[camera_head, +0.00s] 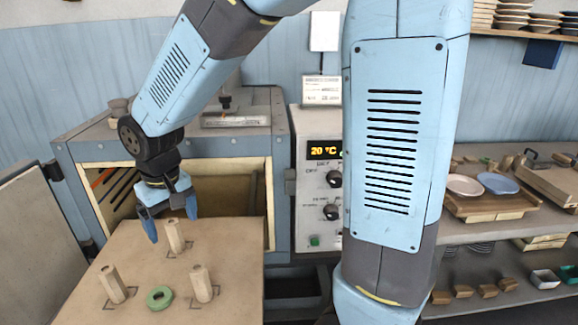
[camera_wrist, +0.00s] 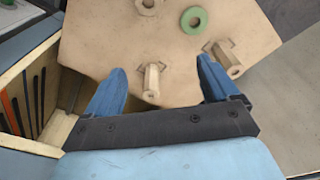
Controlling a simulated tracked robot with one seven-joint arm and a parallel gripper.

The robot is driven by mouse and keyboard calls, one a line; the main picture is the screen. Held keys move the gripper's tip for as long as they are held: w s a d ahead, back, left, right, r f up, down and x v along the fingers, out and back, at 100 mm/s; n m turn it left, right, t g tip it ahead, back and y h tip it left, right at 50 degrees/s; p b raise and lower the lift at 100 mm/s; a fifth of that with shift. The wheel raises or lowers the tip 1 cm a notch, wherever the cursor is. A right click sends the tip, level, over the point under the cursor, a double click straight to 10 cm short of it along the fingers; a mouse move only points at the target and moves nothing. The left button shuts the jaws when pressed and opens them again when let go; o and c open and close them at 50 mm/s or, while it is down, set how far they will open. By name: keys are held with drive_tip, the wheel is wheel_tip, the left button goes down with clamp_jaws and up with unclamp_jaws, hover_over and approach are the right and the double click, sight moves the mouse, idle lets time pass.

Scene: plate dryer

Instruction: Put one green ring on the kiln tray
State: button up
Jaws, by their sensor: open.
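One green ring (camera_head: 160,298) lies flat on the beige kiln tray (camera_head: 232,250), between the two front posts. It also shows in the wrist view (camera_wrist: 194,20), beyond my fingertips. Three pale posts with holes in their tops stand on the tray: a rear post (camera_head: 174,236), a left post (camera_head: 113,285) and a right post (camera_head: 202,284). My gripper (camera_head: 170,217) is open and empty, pointing down by the rear post. In the wrist view my open gripper (camera_wrist: 162,68) has one post (camera_wrist: 152,82) showing between its blue fingers. Its exact height is unclear.
The open kiln (camera_head: 240,190) stands behind the tray, its door (camera_head: 38,245) swung out left. A control box (camera_head: 322,180) reading 20 °C stands right of the kiln. Shelves at right hold a wooden tray (camera_head: 490,206) with pink and blue plates.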

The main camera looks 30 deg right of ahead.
drive_tip(key=s+d+r+m+t, duration=0.1)
drive_tip(key=s+d+r, duration=0.3)
drive_tip(key=d, duration=0.3)
drive_tip(key=s+d+r+m+t, duration=0.2)
drive_tip(key=s+d+r, duration=0.2)
drive_tip(key=d, duration=0.4)
drive_tip(key=s+d+r+m+t, duration=0.1)
drive_tip(key=s+d+r, duration=0.3)
drive_tip(key=d, duration=0.3)
drive_tip(key=shift+d+r+m, duration=0.3)
drive_tip(key=shift+r+m, duration=0.1)
drive_tip(key=shift+r, duration=0.4)
drive_tip(key=shift+s, duration=0.1)
